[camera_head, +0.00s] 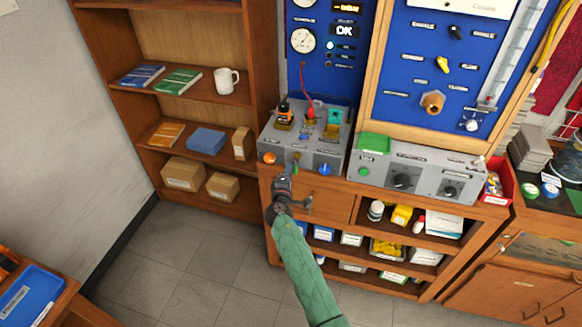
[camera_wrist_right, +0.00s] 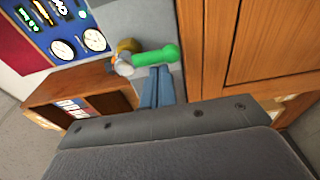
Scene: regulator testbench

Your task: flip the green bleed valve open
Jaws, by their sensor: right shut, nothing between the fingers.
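The green bleed valve's lever (camera_wrist_right: 160,55) shows in the right wrist view as a bright green rounded handle beside a brass-coloured part. It lies just beyond my right gripper's fingertips. In the head view, my right gripper (camera_head: 291,175) is at the front face of the left grey test box (camera_head: 305,148), between its orange and blue knobs, and largely hides the valve there. In the wrist view, the right gripper's blue-grey fingers (camera_wrist_right: 161,80) are together with nothing between them. Their tips are very close to the lever; I cannot tell whether they touch. My left gripper is not in view.
An orange knob (camera_head: 269,157) and a blue knob (camera_head: 325,169) flank the gripper. Another grey control box (camera_head: 410,179) with black dials stands to the right. A wooden shelf (camera_head: 195,95) is at left, and open floor (camera_head: 180,260) lies in front.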

